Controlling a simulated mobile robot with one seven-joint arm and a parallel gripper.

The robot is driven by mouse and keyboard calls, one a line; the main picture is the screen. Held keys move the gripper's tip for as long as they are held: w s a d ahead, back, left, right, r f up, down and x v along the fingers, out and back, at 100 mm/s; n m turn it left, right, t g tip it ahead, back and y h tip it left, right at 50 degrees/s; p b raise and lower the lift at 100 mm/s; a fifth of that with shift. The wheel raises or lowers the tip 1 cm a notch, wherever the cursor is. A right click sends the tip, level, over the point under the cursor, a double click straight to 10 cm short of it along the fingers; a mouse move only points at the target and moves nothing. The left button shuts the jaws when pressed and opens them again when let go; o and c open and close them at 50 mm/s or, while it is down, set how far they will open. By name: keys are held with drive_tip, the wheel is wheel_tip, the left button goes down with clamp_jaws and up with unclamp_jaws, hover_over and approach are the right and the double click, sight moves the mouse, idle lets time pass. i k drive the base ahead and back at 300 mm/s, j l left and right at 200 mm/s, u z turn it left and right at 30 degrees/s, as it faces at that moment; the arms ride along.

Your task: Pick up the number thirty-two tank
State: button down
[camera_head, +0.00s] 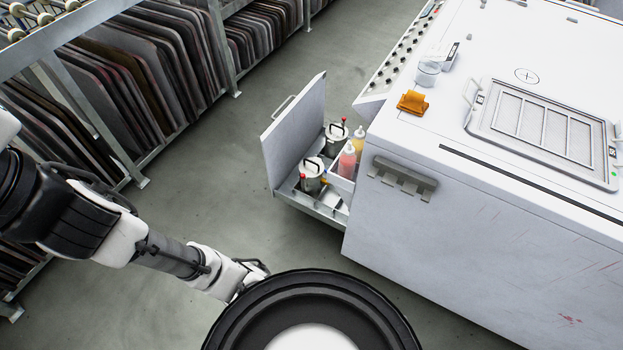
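Two silver lidded tanks with dark handles stand in a pulled-out drawer (314,208) of the white machine. The nearer tank (311,176) has a red part at its lower left side. The farther tank (335,140) stands behind it, with a red part to its right. No number can be read on either tank, so I cannot tell which is number thirty-two. My gripper (258,270) is at the lower middle, apart from the drawer and in front of it. Its fingers are small and partly hidden by my own round body part, so its opening is unclear.
The drawer's tall front panel (296,133) stands left of the tanks. Squeeze bottles (347,162) sit in a white bin beside them. The white machine (440,235) fills the right, with an orange object (412,102) on top. Racks of panels (110,90) stand left; grey floor lies between.

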sight(313, 188)
drive_tip(key=i+j+z, duration=0.35)
drive_tip(key=i+j, duration=0.15)
drive_tip(key=i+j+z, duration=0.15)
drive_tip(key=j, duration=0.3)
drive_tip(key=i+j+z, duration=0.35)
drive_tip(key=j, duration=0.4)
drive_tip(key=i+j+z, duration=0.15)
drive_tip(key=j, duration=0.25)
drive_tip(key=i, duration=0.05)
